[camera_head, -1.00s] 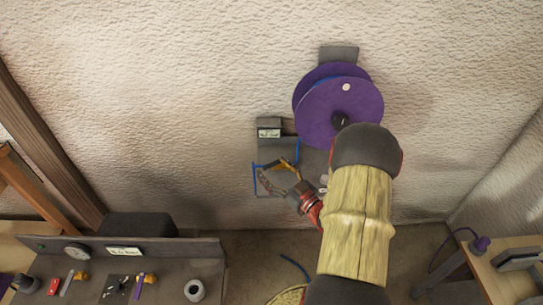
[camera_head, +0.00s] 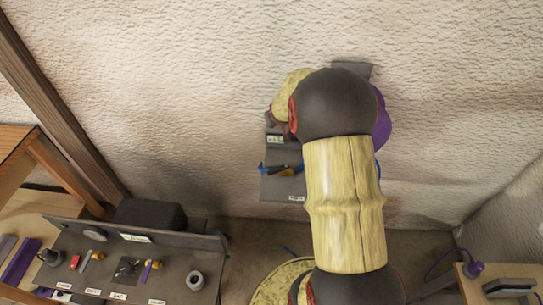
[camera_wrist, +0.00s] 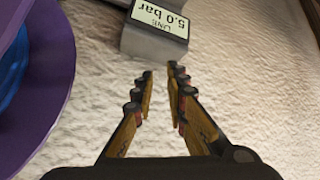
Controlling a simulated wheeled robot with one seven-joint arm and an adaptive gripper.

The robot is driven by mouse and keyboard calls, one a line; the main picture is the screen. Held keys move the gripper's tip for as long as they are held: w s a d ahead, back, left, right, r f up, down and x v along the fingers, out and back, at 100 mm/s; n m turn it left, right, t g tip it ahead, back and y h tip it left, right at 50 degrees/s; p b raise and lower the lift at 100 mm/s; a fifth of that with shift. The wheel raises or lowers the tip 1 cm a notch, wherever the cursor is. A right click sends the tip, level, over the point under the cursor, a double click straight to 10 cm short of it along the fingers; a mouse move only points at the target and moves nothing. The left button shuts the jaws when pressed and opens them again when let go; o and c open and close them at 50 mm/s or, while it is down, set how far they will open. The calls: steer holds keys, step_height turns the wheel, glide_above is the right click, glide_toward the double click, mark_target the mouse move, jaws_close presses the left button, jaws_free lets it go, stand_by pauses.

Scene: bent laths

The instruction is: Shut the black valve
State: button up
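In the head view a grey wall panel (camera_head: 280,186) carries a blue line (camera_head: 266,167) with a small dark handle (camera_head: 284,168) and a yellowish piece on it. This may be the black valve; it is too small to tell how it is turned. My gripper (camera_wrist: 161,73) shows in the wrist view with its two yellow-brown fingers a little apart and nothing between them. It points toward a grey gauge box (camera_wrist: 155,40) reading "LINE 5.0 bar". The valve does not show in the wrist view. In the head view my arm hides the gripper.
A purple reel (camera_head: 383,122) sits on the wall, mostly behind my arm; its edge is close at the left of the wrist view (camera_wrist: 55,70). A grey bench (camera_head: 190,265) with small coloured parts stands lower left. A table (camera_head: 510,272) stands lower right.

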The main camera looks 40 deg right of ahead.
mark_target(278, 170)
steer(key=s+a+f+g+y, duration=0.1)
steer(key=a, duration=0.1)
steer(key=s+a+f+g+y, duration=0.1)
steer(key=s+a+f, duration=0.1)
steer(key=s+a+f+g+y, duration=0.1)
steer(key=s+a, duration=0.1)
steer(key=a, duration=0.1)
steer(key=shift+f+n+y, duration=0.2)
steer(key=shift+n+y, duration=0.1)
steer(key=shift+y, duration=0.1)
jaws_close()
steer(key=b+x, duration=0.2)
steer(key=x, duration=0.8)
steer(key=shift+s+f, duration=0.1)
steer(key=shift+s+a+r, duration=0.1)
steer(key=shift+s+a, duration=0.05)
steer(key=shift+s, duration=0.45)
steer(key=shift+s+a+r, duration=0.1)
steer(key=shift+s+a, duration=0.05)
steer(key=shift+s, duration=0.45)
steer(key=shift+s+a+b, duration=0.25)
steer(key=shift+s+b, duration=0.05)
steer(key=shift+s, duration=0.45)
